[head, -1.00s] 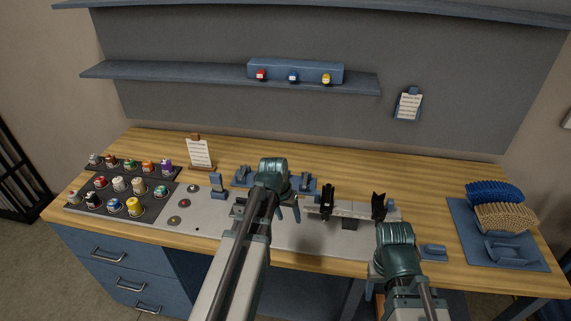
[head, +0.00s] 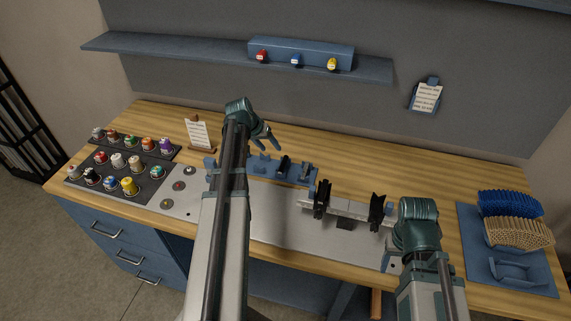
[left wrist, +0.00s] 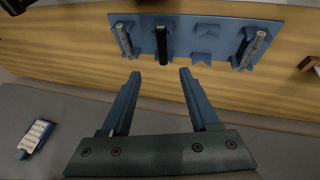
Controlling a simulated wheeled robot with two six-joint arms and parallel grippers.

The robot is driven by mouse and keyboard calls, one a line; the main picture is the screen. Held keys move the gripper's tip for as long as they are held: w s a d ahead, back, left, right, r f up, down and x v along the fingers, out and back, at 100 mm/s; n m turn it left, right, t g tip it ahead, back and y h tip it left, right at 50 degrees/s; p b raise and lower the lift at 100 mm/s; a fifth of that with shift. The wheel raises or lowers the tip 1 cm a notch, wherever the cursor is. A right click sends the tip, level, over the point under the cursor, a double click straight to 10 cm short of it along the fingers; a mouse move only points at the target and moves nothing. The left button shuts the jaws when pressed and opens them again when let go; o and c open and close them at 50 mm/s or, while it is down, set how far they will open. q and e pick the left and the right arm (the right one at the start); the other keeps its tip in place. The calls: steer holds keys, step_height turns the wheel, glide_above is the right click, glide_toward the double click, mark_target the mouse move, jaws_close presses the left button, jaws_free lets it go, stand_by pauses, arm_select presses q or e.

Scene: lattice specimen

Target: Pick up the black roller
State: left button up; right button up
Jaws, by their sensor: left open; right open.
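The black roller (left wrist: 161,45) lies in a blue rack (left wrist: 205,65) between a silver rod (left wrist: 124,40) and an empty slot, in the left wrist view. In the head view the black roller (head: 283,164) is small on the rack at the back of the bench. My left gripper (left wrist: 158,73) is open and empty. Its fingertips are just short of the rack, with the roller in line with the gap between them. In the head view my left gripper (head: 267,137) hangs beyond the rack. My right gripper (head: 394,262) is low at the front right, its fingers mostly hidden.
A second silver rod (left wrist: 252,48) lies in the rack. A stand with two black uprights (head: 322,199) is on the grey plate. A shelf (head: 215,57) hangs above.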

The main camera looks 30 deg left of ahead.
arm_select(q)
steer(key=b, duration=0.7)
glide_above(282, 164)
steer(key=s, duration=0.2)
step_height(282, 164, down, 8)
steer(key=shift+s+a+r, duration=0.2)
steer(key=shift+a, duration=0.05)
steer(key=shift+f, duration=0.1)
steer(key=b+x, duration=0.5)
steer(key=shift+a+f, duration=0.2)
steer(key=shift+a, duration=0.05)
steer(key=shift+r, duration=0.1)
jaws_close()
